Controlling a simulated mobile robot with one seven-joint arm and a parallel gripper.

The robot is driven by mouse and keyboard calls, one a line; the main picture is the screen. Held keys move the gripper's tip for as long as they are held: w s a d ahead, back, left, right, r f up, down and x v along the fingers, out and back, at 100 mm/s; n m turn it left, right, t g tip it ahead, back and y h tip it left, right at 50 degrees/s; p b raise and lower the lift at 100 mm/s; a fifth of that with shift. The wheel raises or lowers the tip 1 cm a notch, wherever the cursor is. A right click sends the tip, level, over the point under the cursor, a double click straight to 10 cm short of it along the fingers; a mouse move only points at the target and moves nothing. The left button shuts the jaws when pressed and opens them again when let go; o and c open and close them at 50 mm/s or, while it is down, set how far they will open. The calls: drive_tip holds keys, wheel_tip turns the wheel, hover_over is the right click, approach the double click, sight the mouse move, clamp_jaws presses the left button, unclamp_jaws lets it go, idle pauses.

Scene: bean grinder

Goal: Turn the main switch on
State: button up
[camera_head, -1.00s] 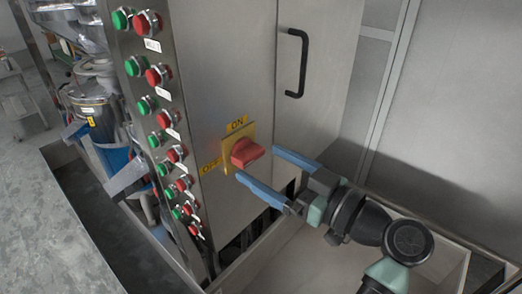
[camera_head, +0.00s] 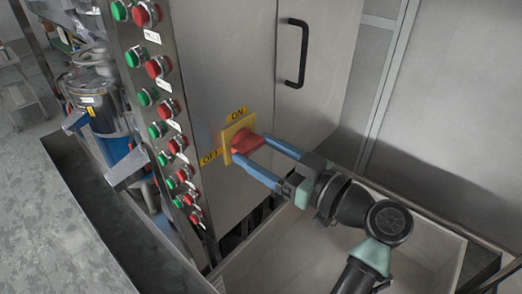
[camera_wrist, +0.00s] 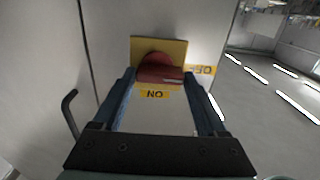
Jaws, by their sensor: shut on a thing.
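The main switch is a red rotary knob (camera_head: 247,142) on a yellow plate (camera_head: 228,134) on the steel cabinet's side. The ON label (camera_head: 237,114) is above the plate and the OFF label (camera_head: 209,157) is to its left. My gripper (camera_head: 250,147) has its two blue fingers on either side of the knob and is shut on it. In the wrist view, the red knob (camera_wrist: 158,68) sits between the fingers. There, the ON label (camera_wrist: 155,94) is below the knob and the OFF label (camera_wrist: 202,70) is to its right. The knob's exact angle is hard to tell.
A column of green and red buttons (camera_head: 157,98) runs down the cabinet edge left of the switch. A black door handle (camera_head: 297,55) is above right. An open pale bin (camera_head: 300,255) lies below my arm. Machinery (camera_head: 105,115) stands at the far left.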

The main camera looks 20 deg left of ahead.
drive_tip(key=shift+m, duration=0.4)
drive_tip(key=m, duration=0.4)
drive_tip(key=shift+r, duration=0.1)
drive_tip(key=m, duration=0.4)
drive_tip(key=shift+w+r+p, duration=0.1)
drive_tip(key=shift+r+p, duration=0.05)
drive_tip(key=shift+p, duration=0.2)
drive_tip(key=m+p, duration=0.3)
drive_tip(key=m, duration=0.2)
drive_tip(key=shift+r+m, duration=0.1)
drive_tip(key=shift+m, duration=0.3)
drive_tip(key=shift+w+d+m+p, duration=0.1)
drive_tip(key=shift+m+p, duration=0.85)
drive_tip(key=shift+m, duration=0.65)
drive_tip(key=o, duration=1.3)
